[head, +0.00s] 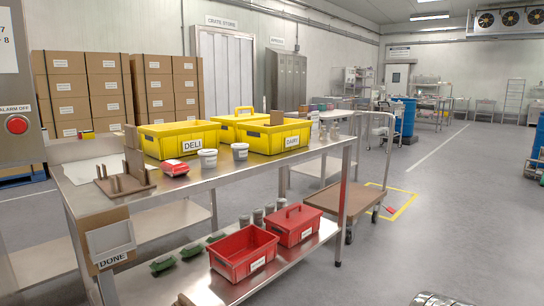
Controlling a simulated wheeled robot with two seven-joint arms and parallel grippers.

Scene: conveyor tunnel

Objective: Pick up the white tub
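Two small white tubs stand upright on the steel table (262,172), in front of the yellow crates. One white tub (208,159) is on the left, next to a red and white packet. The other white tub (240,151) is just right of it, in front of the gap between the DELI and DAIRY crates. Both have a label on the front. Neither gripper can be made out in the head view, and nothing is touching the tubs from above.
Yellow crates marked DELI (178,140) and DAIRY (275,137) stand behind the tubs, with another yellow crate (238,115) behind. The packet (175,165) and a brown rack (125,180) are left. Red bins (243,254) sit below.

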